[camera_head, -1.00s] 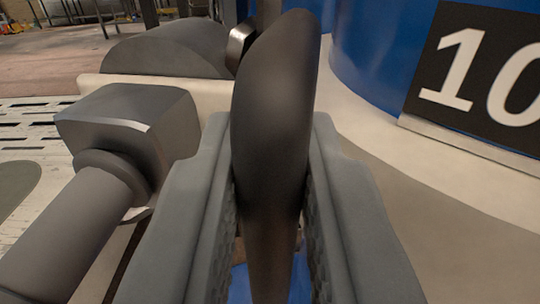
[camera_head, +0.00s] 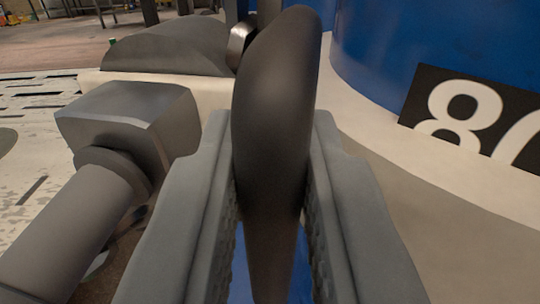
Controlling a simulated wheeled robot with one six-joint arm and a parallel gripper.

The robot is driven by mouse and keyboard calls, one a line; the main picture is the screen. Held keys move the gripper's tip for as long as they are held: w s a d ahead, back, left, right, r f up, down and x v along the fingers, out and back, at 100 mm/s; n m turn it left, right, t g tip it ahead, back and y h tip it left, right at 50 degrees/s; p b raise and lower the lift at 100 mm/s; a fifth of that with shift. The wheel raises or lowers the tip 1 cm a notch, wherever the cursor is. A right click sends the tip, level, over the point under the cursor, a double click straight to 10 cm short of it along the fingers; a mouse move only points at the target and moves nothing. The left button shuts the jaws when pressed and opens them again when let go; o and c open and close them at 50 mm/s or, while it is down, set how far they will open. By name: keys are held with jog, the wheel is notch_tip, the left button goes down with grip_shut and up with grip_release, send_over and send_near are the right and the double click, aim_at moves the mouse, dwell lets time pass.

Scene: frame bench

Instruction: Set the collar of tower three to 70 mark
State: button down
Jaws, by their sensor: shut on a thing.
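My gripper (camera_head: 270,160) is shut on a dark rounded handle (camera_head: 275,90) that stands up between its two grey fingers. The cream collar (camera_head: 440,225) curves around the blue tower (camera_head: 430,50) on the right. A black plate (camera_head: 478,115) on the tower carries white digits; an 8 shows whole, and the digit after it is cut by the collar edge and the picture's right edge. The lower part of the handle is partly hidden between the fingers. No pointer or index mark shows.
A grey block with a thick round bar (camera_head: 130,130) lies close to the left of my gripper. A dark domed part (camera_head: 170,45) sits behind it. A pale slotted surface (camera_head: 35,140) is at the far left, with open floor beyond.

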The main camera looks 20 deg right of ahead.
notch_tip(320, 180, down, 12)
dwell(0.3)
jog(key=shift+r, duration=0.15)
jog(key=c, duration=1.7)
grip_release()
jog(key=shift+c, duration=0.2)
jog(key=v, duration=1.7)
jog(key=shift+s, duration=0.15)
